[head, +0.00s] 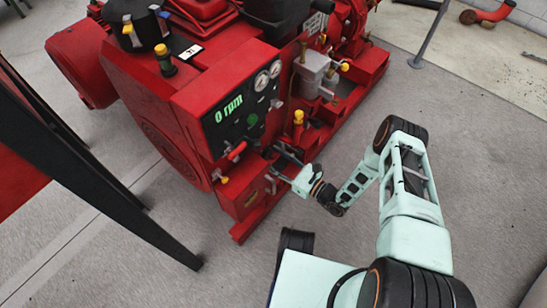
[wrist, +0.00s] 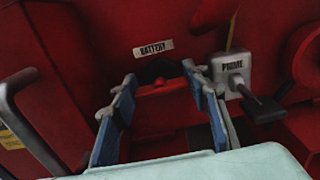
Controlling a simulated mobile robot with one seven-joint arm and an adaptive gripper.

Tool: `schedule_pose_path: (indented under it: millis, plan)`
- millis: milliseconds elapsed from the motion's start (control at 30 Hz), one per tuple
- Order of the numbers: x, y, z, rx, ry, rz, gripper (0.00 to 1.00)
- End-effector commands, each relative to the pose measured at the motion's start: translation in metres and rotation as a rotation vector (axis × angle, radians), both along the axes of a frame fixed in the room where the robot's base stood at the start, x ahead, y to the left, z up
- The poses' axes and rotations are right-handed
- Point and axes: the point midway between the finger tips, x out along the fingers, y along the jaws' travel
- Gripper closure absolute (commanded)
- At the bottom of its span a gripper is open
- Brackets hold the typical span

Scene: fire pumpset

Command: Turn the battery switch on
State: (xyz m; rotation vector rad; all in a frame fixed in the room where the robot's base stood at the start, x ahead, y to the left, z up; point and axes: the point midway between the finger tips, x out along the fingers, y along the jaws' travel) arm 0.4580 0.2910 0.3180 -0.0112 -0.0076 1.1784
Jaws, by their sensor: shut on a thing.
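The battery switch (wrist: 165,92) is a red handle in front of a dark round mount, under a white "BATTERY" label (wrist: 153,48) on the red pump housing. My gripper (wrist: 159,74) has its two blue-padded fingers on either side of the red handle, shut on it. The fingers stand well apart, with the handle spanning between them. In the head view my gripper (head: 284,166) is at the lower front of the red pumpset, below the gauge panel. The switch is hard to make out there behind the fingers.
A grey "PRIME" switch box (wrist: 236,72) with a dark lever sits just right of my gripper. A grey metal bar (wrist: 30,125) stands at the left. The gauge panel (head: 243,112) reads 0 rpm. Grey floor (head: 330,190) around my arm is open.

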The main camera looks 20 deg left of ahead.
Motion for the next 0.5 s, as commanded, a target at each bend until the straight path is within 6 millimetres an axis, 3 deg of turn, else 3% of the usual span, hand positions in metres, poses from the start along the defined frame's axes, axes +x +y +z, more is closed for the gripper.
schedule_pose_path:
  millis: [500]
  plan:
    - [-0.0001,-0.0006,0.0003,-0.123,-0.298,-0.004,0.82]
